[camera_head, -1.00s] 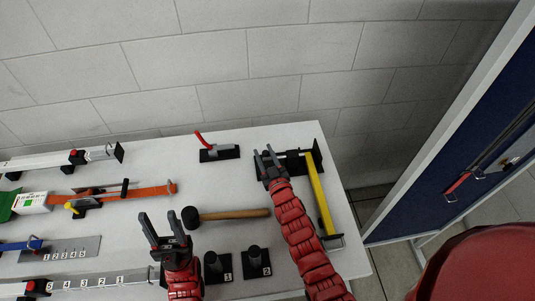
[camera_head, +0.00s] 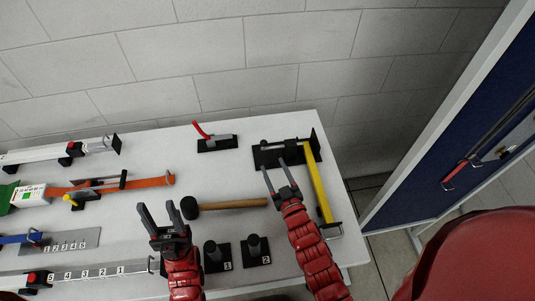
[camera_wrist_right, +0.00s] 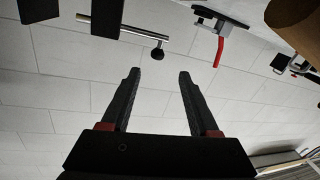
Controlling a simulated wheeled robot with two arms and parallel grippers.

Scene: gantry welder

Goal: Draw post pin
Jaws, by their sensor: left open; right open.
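At the back right of the table a black fixture (camera_head: 268,155) carries a grey rod, seen larger in the right wrist view as a metal rod (camera_wrist_right: 137,30) through black blocks with a dark knob (camera_wrist_right: 157,52) at its end. I cannot tell for sure that this is the post pin. My right gripper (camera_head: 275,177) is open and empty, just in front of the fixture and apart from it; its fingers (camera_wrist_right: 158,85) show nothing between them. My left gripper (camera_head: 158,215) is open and empty, left of a mallet (camera_head: 232,204). Two black posts marked 1 (camera_head: 213,255) and 2 (camera_head: 255,248) stand in front.
A yellow bar (camera_head: 319,182) lies at the right of the fixture. A red-handled clamp (camera_head: 216,143) stands at the back. Several slides and an orange strip (camera_head: 150,182) fill the left side. A blue panel (camera_head: 460,130) stands beyond the table's right edge.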

